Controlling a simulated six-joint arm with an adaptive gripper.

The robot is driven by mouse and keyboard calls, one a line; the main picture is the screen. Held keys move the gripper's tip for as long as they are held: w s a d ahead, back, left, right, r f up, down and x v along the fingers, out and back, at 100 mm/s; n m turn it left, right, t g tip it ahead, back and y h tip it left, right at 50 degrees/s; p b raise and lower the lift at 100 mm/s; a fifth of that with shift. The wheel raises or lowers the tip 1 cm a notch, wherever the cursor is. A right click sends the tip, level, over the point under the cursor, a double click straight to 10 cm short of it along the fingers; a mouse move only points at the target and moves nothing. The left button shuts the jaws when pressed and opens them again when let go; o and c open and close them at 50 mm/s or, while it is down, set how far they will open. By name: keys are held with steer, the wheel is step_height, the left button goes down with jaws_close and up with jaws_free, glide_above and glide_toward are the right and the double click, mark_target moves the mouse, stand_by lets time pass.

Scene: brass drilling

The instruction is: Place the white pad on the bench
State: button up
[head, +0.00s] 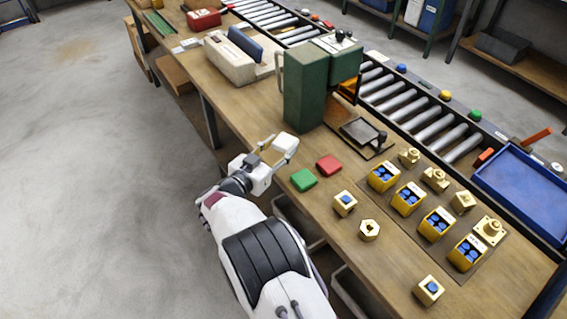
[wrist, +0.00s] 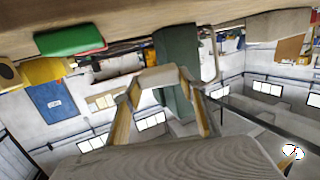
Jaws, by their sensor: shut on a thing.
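The white pad (head: 285,142) is between the fingers of my gripper (head: 279,148), near the bench's (head: 240,115) left edge in the head view. In the wrist view the pad (wrist: 160,77) shows between both fingertips (wrist: 163,84), and my gripper is shut on it. The wrist picture is upside down, with the bench (wrist: 130,14) along its top. A gap shows there between the pad and the bench top, so the pad appears held above it. The pad's underside is hidden in the head view.
A green pad (head: 303,180) and a red pad (head: 329,165) lie just right of my gripper. A green machine (head: 303,90) stands behind it.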

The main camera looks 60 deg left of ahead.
steer(key=shift+f, duration=1.55)
steer(key=shift+f, duration=1.85)
steer(key=shift+f, duration=0.2)
steer(key=o, duration=0.8)
steer(key=shift+o, duration=0.2)
steer(key=shift+r, duration=0.2)
steer(key=v, duration=1.2)
steer(key=shift+a, duration=0.1)
